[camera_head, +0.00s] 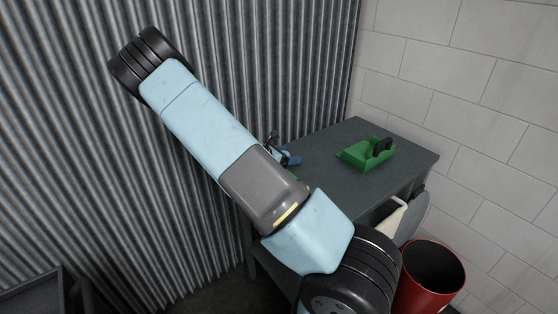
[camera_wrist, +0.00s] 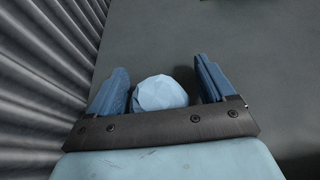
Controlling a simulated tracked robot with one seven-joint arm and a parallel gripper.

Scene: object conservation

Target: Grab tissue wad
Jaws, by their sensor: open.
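A pale blue-white, faceted round wad, the tissue wad (camera_wrist: 160,92), shows in the wrist view on the grey tabletop. It lies between the two blue fingers of my gripper (camera_wrist: 161,80), closer to the left finger. My gripper is open, with a clear gap between the wad and the right finger. The lower edge of the wad is hidden behind the dark gripper bar. In the head view my arm hides the wad, and only a small blue part of my gripper (camera_head: 287,156) shows at the table's left end.
The grey table (camera_head: 345,133) stands in the corner between a corrugated metal wall (camera_head: 250,60) and a pale block wall (camera_head: 470,100). A green dustpan-like object (camera_head: 365,154) lies on its right part. A red bin (camera_head: 431,277) stands on the floor at the right.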

